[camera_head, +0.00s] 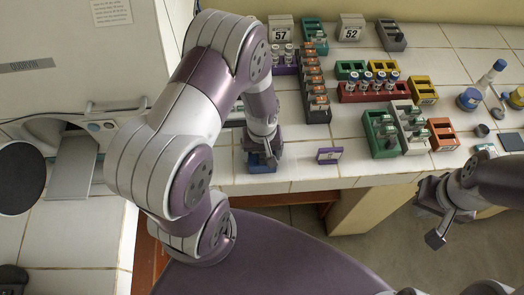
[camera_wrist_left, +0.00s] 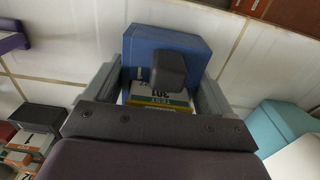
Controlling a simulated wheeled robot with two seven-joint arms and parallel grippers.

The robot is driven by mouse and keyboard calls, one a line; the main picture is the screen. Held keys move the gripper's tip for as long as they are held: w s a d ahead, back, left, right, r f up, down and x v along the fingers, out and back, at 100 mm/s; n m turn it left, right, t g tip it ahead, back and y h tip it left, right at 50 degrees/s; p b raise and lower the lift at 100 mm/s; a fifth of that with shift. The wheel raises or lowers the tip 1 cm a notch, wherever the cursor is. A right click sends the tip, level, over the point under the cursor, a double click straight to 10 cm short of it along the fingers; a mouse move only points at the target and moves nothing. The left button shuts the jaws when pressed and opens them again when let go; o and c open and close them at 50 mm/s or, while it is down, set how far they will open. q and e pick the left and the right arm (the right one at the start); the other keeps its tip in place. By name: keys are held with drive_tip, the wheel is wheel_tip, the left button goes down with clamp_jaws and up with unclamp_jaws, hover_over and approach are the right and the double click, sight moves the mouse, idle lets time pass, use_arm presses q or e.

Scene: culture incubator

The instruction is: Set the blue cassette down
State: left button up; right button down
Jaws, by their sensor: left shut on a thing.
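The blue cassette (camera_head: 261,166) is under my left gripper (camera_head: 262,152), close to the front edge of the tiled counter (camera_head: 300,172). In the left wrist view the blue cassette (camera_wrist_left: 155,45) lies between the two grey fingers, which are shut on it. It carries a dark block on top and a white label with yellow and green bands. I cannot tell whether its underside touches the tiles. My right gripper (camera_head: 430,213) is open and empty in front of the counter at the right. The left arm hides part of the counter behind it.
A purple block (camera_head: 329,155) stands to the right of the cassette. Green (camera_head: 381,134), grey (camera_head: 411,145) and orange (camera_head: 443,134) racks stand further right. A dark rack column (camera_head: 316,88) stands behind. A large white machine (camera_head: 75,55) fills the left.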

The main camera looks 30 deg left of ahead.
use_arm(q)
drive_tip(key=shift+s+f, duration=0.1)
drive_tip(key=shift+f, duration=0.05)
drive_tip(key=o, duration=0.9)
drive_tip(key=shift+r, duration=0.25)
drive_tip(key=s+r+m, duration=0.1)
drive_tip(key=r+m, duration=0.1)
drive_tip(key=r, duration=0.3)
drive_tip(key=s+d+r+m+t, duration=0.1)
drive_tip(key=s+r+m, duration=0.1)
drive_tip(key=r, duration=0.3)
drive_tip(key=s+d+r+m, duration=0.1)
drive_tip(key=r+m, duration=0.1)
drive_tip(key=r, duration=0.4)
drive_tip(key=shift+s+d+m, duration=0.15)
drive_tip(key=shift+d+m, duration=0.1)
drive_tip(key=shift+m, duration=0.05)
